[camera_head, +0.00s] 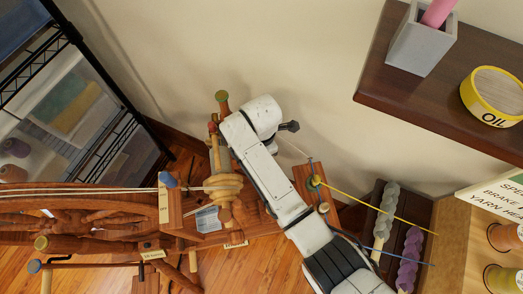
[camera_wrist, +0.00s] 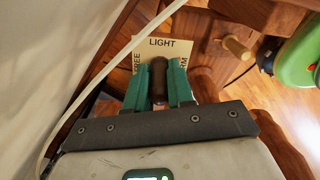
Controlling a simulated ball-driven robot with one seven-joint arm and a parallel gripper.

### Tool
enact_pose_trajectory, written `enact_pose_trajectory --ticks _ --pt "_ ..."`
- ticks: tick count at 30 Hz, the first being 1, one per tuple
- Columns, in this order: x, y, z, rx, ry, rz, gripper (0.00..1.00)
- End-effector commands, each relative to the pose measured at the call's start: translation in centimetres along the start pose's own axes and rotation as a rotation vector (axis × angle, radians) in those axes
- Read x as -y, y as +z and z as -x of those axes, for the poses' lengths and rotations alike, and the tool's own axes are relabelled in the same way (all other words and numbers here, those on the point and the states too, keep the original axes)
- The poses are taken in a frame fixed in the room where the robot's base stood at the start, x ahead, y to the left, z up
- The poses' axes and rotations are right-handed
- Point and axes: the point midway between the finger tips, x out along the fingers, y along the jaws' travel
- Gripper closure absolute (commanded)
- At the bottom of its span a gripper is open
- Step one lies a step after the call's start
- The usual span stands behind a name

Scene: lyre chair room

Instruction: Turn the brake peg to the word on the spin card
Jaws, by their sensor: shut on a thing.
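In the wrist view my gripper (camera_wrist: 158,82) has its two green fingers on either side of a dark brown peg (camera_wrist: 158,72), shut on it. Behind the peg is a cream plate (camera_wrist: 190,46) with LIGHT along its top, FREE on the left and a word ending in RM, partly hidden, on the right. The peg's far end lies just below LIGHT. The spin card (camera_head: 497,196) is at the right of the head view; its lines begin SPE, BRAKE and YARN HE, and the rest is cut off. My white arm hides the fingers in the head view.
The wooden spinning wheel (camera_head: 90,215) fills the lower left, with cords running to it. A pale peg (camera_wrist: 236,46) stands right of the plate. A dark shelf (camera_head: 400,92) holds a grey pot and an OIL tin (camera_head: 492,92). The wall is close behind my arm.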

Motion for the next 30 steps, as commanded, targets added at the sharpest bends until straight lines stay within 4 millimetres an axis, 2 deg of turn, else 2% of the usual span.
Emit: enact_pose_trajectory --ticks 8,30 --pt "0.04 0.0 0.35 0.0 -0.002 -0.174 1.0" --pt "0.06 -0.05 0.14 0.0 -0.002 -0.824 1.0"
